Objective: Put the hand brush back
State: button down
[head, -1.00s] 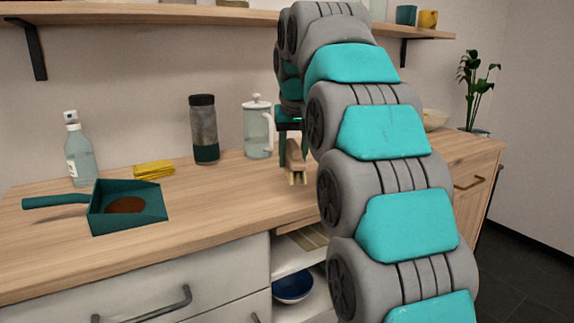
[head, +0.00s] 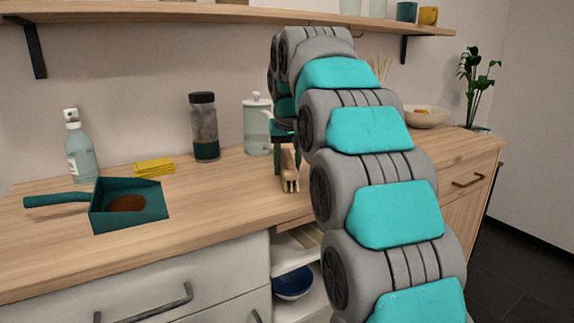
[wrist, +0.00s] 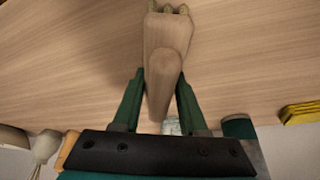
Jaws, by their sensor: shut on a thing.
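The hand brush (head: 289,171) is pale wood with light bristles at its near end. It is in my gripper (head: 284,152) above or on the right part of the counter; I cannot tell whether it touches the top. In the wrist view the brush (wrist: 166,45) points away between the two dark green fingers of my gripper (wrist: 160,76), which are shut on its handle. The teal dustpan (head: 152,189) lies on the counter at the left, its handle to the left, with a brown heap (head: 127,204) in it.
A blue bowl (head: 292,283) sits on a shelf below. The counter between dustpan and brush is clear.

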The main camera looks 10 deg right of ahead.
jog(key=shift+f, duration=0.15)
jog(key=shift+c, duration=2.2)
grip_release()
